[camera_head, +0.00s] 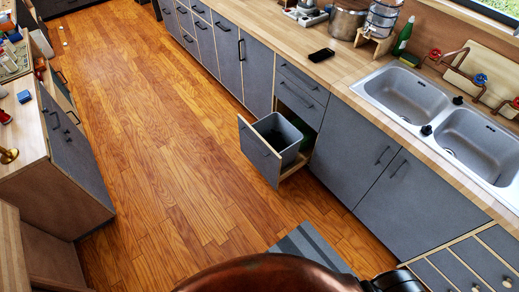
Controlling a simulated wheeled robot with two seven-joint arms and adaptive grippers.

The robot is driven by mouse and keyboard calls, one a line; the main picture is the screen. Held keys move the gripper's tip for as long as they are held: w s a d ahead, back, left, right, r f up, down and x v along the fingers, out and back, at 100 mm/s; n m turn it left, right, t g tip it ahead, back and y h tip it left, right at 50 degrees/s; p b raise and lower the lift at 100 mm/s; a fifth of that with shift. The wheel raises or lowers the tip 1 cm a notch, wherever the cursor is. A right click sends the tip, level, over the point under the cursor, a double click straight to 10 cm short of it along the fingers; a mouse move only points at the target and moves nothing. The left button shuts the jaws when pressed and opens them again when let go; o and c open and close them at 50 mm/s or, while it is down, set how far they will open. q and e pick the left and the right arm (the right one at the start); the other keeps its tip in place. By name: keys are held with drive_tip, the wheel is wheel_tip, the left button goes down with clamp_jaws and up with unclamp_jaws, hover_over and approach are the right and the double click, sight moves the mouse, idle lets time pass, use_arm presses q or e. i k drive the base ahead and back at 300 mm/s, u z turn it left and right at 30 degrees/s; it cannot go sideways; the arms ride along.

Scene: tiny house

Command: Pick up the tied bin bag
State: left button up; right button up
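A pull-out drawer (259,152) stands open from the grey lower cabinets, right of the middle of the head view. It holds a grey bin (268,124), open at the top. The inside of the bin is dark, and I cannot make out whether a tied bag lies in it. No tied bin bag shows clearly anywhere else. Neither of my grippers is in view.
A counter with a double sink (411,96) runs along the right. A black phone-like object (321,55) and a green bottle (403,36) stand on it. A striped mat (309,249) lies near the front. The wooden floor (165,130) is mostly clear. Another cabinet (75,150) stands left.

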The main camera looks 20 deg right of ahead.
sight(278, 144)
drive_tip(key=u, duration=0.85)
drive_tip(key=i, duration=2.75)
drive_tip(key=z, duration=2.7)
